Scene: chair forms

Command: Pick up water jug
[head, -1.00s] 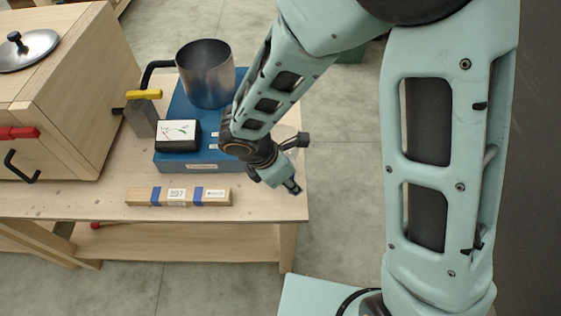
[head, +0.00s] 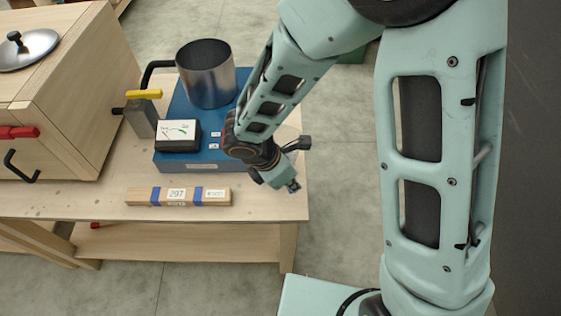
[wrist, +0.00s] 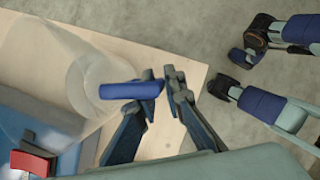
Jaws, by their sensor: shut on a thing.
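The water jug (wrist: 88,78) is a clear, see-through vessel with a blue handle (wrist: 128,90), at the left of the wrist view on the pale wooden table. My gripper (wrist: 160,80) is shut on the handle, with one finger on each side of its end. In the head view my gripper (head: 292,186) points down near the table's right front corner. The jug is mostly hidden behind my arm there, and I cannot tell whether it touches the table.
A blue box (head: 212,155) with a dial meter (head: 178,133) and a metal pot (head: 206,82) on it stands just left of my gripper. A labelled wooden bar (head: 178,196) lies near the front edge. A wooden cabinet (head: 75,95) fills the left. Floor lies open to the right.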

